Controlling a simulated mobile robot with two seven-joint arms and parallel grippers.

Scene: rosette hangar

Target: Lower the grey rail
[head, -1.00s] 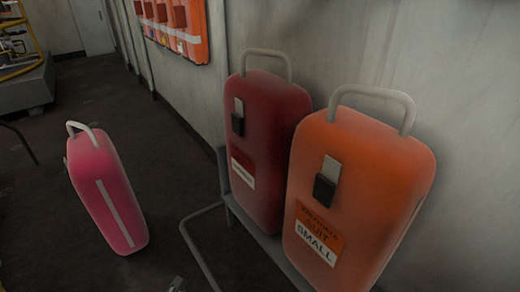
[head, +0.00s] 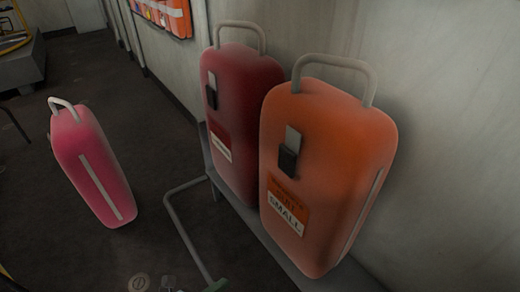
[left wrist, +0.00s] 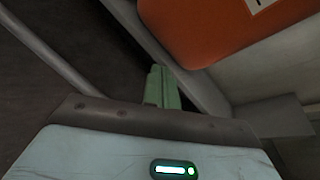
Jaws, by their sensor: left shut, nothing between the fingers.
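The grey rail (head: 184,232) is a bent tube in front of the shelf in the head view. One end meets the shelf edge near the red case, and the tube runs down toward the bottom edge. In the left wrist view the rail (left wrist: 50,55) seems to be the bar crossing the upper left. My right gripper is not in view.
A dark red case (head: 240,120) and an orange case (head: 322,170) stand on the grey shelf (head: 300,278) against the wall. A pink case (head: 92,165) stands on the floor at left. Dark floor (head: 130,110) lies open between them.

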